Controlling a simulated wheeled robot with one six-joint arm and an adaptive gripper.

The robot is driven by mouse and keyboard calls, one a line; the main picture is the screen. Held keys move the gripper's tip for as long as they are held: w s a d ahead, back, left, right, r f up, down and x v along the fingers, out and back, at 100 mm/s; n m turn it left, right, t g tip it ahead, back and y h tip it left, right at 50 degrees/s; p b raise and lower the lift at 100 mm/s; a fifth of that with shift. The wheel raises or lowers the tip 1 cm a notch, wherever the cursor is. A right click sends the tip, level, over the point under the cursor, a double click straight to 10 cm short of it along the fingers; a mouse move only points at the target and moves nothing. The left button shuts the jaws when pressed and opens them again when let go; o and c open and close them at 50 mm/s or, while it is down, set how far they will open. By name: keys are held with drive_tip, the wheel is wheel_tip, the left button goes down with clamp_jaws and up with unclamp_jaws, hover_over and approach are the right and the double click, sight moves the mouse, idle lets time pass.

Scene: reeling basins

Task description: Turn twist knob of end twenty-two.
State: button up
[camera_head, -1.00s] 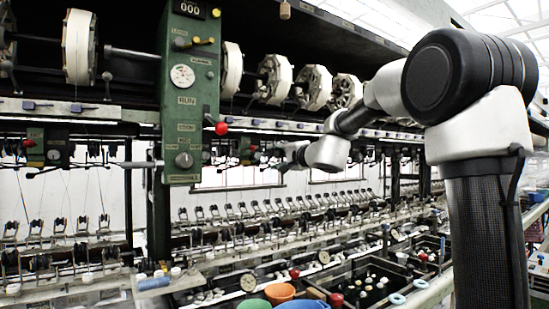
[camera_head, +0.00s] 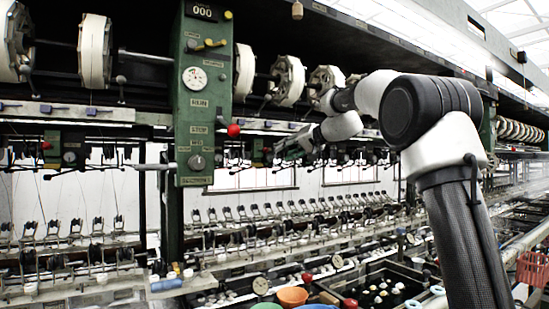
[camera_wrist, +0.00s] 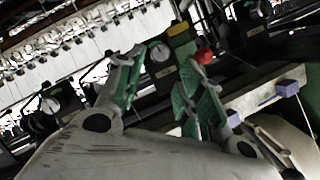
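My gripper (camera_wrist: 166,78) is open in the wrist view, its two green-padded fingers spread with nothing between them. It also shows in the head view (camera_head: 288,146), small and dark below the long rail. Beyond the fingertips in the wrist view is a dark unit with a pale round knob or dial (camera_wrist: 160,52), apart from the fingers. A red ball (camera_wrist: 204,56) is beside the right fingertip; I cannot tell whether they touch. Another dark unit with a round knob (camera_wrist: 50,105) is at the left. No end number is readable, so I cannot tell which is twenty-two.
A green control column (camera_head: 200,95) with a gauge, a large knob and a red ball lever (camera_head: 233,130) stands left of my arm. White reels (camera_head: 288,80) line the top. Basins with colored bowls (camera_head: 292,297) lie below. Purple blocks (camera_wrist: 287,88) sit on a rail.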

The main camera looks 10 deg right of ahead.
sight(271, 157)
drive_tip(key=x, duration=0.7)
drive_tip(key=shift+w, duration=0.1)
